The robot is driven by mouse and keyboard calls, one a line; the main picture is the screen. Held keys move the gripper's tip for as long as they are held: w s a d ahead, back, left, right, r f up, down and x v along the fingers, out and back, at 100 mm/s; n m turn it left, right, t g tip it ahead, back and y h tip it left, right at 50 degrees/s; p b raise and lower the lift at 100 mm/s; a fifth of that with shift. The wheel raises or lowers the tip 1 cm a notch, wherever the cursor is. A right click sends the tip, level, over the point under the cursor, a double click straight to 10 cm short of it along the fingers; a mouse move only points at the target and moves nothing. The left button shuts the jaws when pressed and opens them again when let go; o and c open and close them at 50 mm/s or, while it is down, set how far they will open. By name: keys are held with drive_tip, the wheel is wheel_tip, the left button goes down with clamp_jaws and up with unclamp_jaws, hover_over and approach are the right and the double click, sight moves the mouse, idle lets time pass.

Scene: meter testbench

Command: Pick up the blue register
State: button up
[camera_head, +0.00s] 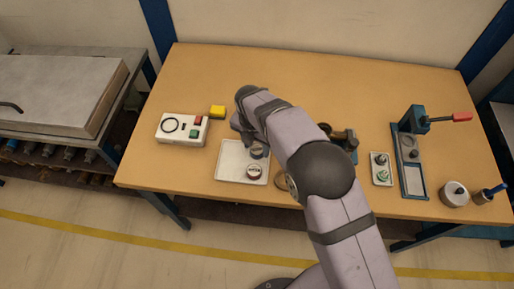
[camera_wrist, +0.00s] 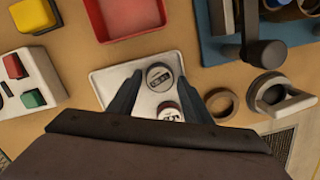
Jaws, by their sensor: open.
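The blue register (camera_head: 257,150) is a small round part lying in the white tray, at its far right side. In the wrist view it shows as a grey-faced disc (camera_wrist: 159,75) between my finger tips. A red-rimmed register (camera_head: 254,172) lies nearer the front of the tray, and in the wrist view (camera_wrist: 169,111) it is partly hidden by my gripper body. My gripper (camera_wrist: 160,78) is open above the tray, one finger on each side of the blue register. Its height above the register is hard to tell. In the head view my arm partly hides the gripper.
The white tray (camera_head: 231,160) has a low rim. A control box (camera_head: 182,129) with red and green buttons and a yellow block (camera_head: 217,112) stand to the left. In the wrist view a red bin (camera_wrist: 125,15) is beyond the tray and a brown ring (camera_wrist: 221,104) to its right.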

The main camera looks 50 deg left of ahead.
drive_tip(key=shift+f, duration=0.35)
drive_tip(key=c, duration=0.8)
drive_tip(key=shift+r, duration=0.15)
